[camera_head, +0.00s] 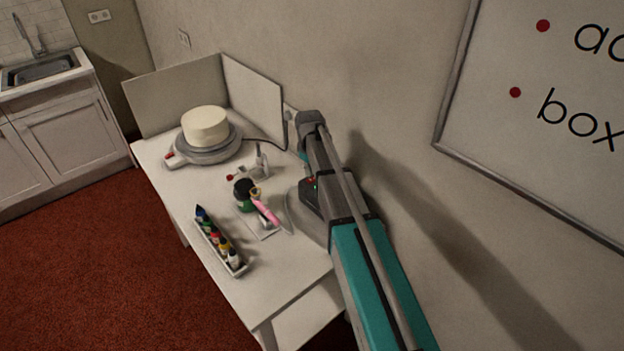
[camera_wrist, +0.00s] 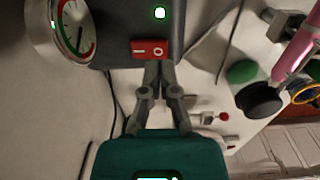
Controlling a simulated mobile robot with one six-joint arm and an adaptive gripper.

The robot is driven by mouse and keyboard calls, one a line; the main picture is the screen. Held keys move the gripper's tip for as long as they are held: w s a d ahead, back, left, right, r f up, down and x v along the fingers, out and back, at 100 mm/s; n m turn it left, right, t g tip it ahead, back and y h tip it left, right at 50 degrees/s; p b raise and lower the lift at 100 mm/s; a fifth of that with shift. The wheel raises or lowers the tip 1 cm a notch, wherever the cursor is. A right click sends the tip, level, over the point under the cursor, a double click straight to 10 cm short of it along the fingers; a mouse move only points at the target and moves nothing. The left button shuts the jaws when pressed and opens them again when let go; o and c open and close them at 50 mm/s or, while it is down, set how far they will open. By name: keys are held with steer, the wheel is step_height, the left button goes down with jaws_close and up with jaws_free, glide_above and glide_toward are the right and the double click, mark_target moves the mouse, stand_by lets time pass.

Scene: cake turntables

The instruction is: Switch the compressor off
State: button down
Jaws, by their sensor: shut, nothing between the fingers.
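The compressor (camera_wrist: 115,30) is a dark grey box with a round gauge (camera_wrist: 70,28), a lit green light (camera_wrist: 159,13) and a red rocker switch (camera_wrist: 150,50) marked with a line and a circle. In the head view, the compressor (camera_head: 312,200) stands at the table's wall side, partly hidden by my arm. My gripper (camera_wrist: 155,68) is shut and empty. Its fingertips are just below the switch in the wrist view, close to it; I cannot tell whether they touch. Which side of the rocker is pressed is unclear. My fingertips are not clear in the head view.
The white table (camera_head: 185,190) holds a turntable (camera_head: 210,152) with a white cake (camera_head: 205,126), a tray of small bottles (camera_head: 228,257), a dark-topped green jar (camera_head: 244,194) and a pink airbrush (camera_head: 266,212). Upright panels and a wall bound the back.

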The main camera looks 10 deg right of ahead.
mark_target(310, 180)
steer(key=shift+f+b, duration=1.25)
steer(key=shift+f, duration=0.05)
stand_by(1.1)
steer(key=shift+r+p, duration=3.55)
steer(key=shift+s, duration=0.1)
steer(key=s+d+m, duration=0.2)
steer(key=s+m, duration=0.4)
steer(key=s, duration=1.9)
steer(key=shift+s, duration=0.15)
